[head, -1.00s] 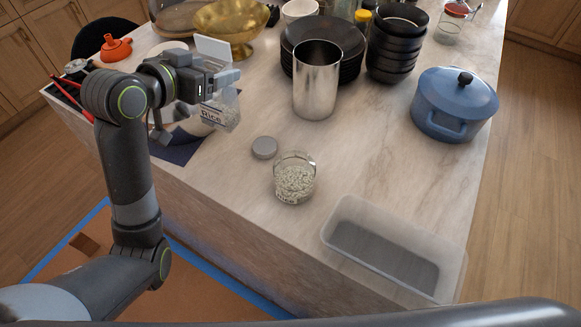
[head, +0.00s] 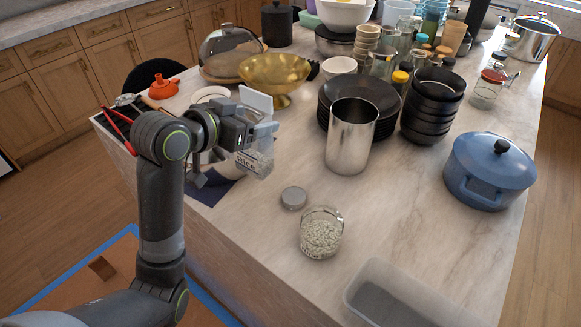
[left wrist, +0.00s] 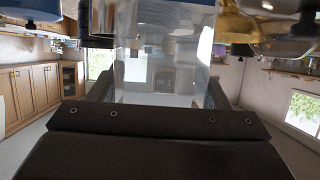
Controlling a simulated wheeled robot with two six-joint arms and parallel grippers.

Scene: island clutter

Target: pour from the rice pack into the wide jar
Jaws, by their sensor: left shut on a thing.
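The rice pack (head: 254,164) is a clear pack with a "Rice" label, held above the left part of the island. My left gripper (head: 258,140) is shut on it; the pack's clear wall (left wrist: 160,75) fills the middle of the left wrist view. The wide jar (head: 321,234) is a short glass jar standing open and upright near the island's front edge, with pale rice grains inside. The pack is apart from the jar, up and to its left. A grey round lid (head: 293,197) lies beside the jar. My right gripper is not in view.
A steel cylinder (head: 350,140) stands behind the jar. Black plates (head: 362,92) and stacked black bowls (head: 432,105) are farther back. A blue pot (head: 488,172) is at right, a clear bin (head: 400,295) at front right, a gold bowl (head: 274,72) behind the gripper.

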